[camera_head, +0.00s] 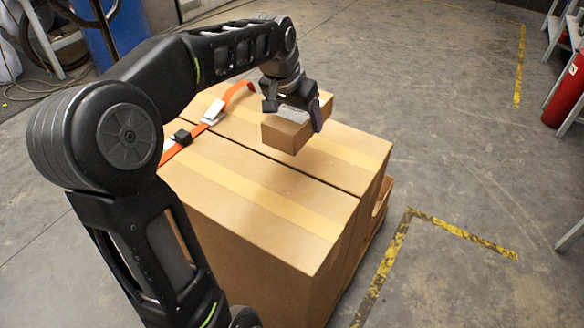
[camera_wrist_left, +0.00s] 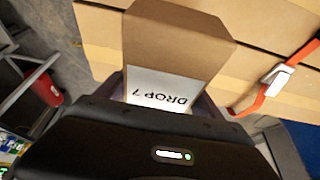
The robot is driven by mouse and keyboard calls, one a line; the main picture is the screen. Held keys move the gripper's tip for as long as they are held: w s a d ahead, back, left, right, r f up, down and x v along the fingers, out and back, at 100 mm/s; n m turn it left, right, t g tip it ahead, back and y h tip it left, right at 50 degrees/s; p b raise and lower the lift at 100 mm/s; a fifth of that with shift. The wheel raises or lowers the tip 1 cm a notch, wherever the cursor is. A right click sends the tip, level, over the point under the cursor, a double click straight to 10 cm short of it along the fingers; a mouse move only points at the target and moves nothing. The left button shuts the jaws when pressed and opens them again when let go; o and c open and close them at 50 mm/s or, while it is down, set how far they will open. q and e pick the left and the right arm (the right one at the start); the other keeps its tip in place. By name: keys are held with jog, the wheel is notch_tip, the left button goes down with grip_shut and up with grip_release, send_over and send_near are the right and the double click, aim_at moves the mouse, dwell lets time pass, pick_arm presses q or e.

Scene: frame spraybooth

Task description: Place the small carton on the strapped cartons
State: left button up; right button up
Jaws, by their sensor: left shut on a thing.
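The small carton (camera_head: 288,132) is a brown box held in my left gripper (camera_head: 294,108) over the right part of the strapped cartons (camera_head: 270,190). In the left wrist view the small carton (camera_wrist_left: 180,45) shows a white label reading "DROP 7", and the gripper (camera_wrist_left: 165,105) is shut on it. I cannot tell whether its underside touches the carton top. The strapped cartons are large taped boxes side by side; they also show in the left wrist view (camera_wrist_left: 265,25). An orange strap (camera_head: 238,92) with a buckle lies across their left part. My right gripper is not in view.
A red extinguisher (camera_head: 567,92) stands by a rack at the right edge. Yellow and black floor tape (camera_head: 400,235) marks the floor right of the cartons. A blue post (camera_head: 110,30) is at the back left.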

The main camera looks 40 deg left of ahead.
aim_at(286, 120)
pick_arm(q)
jog(key=shift+f+b, duration=0.3)
jog(key=shift+f, duration=2.8)
jog(key=shift+f, duration=1.85)
jog(key=shift+f+b, duration=0.25)
jog(key=shift+b, duration=0.1)
jog(key=o, duration=1.9)
jog(key=shift+o, duration=0.2)
jog(key=shift+r, duration=0.2)
jog(key=p+v, duration=0.1)
jog(key=v, duration=1.1)
